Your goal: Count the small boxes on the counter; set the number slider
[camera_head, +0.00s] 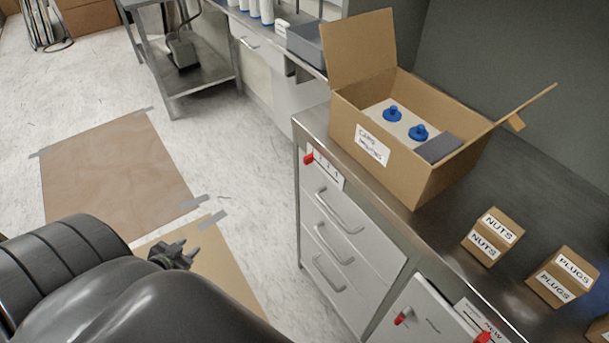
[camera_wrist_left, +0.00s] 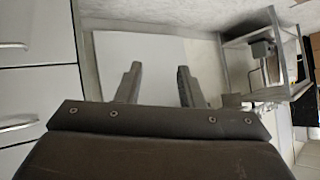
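Two small cardboard boxes show whole on the metal counter (camera_head: 440,235): one labelled NUTS (camera_head: 492,236) and one labelled PLUGS (camera_head: 562,277). Part of another box (camera_head: 598,330) is cut off at the lower right edge. A slider panel with marks (camera_head: 327,170) and a red knob (camera_head: 309,159) is on the counter front, near its left corner. My left gripper (camera_head: 180,249) is left of the drawers, away from the counter, open and empty. Its fingers also show apart in the left wrist view (camera_wrist_left: 158,85). My right gripper is out of view.
A large open carton (camera_head: 400,172) with blue-knobbed items stands on the counter. Below are drawers (camera_head: 335,230) and red handles (camera_head: 403,316), (camera_head: 484,337) at the lower right. Brown sheets (camera_head: 115,170) are taped to the floor. A metal cart (camera_head: 190,80) stands farther back.

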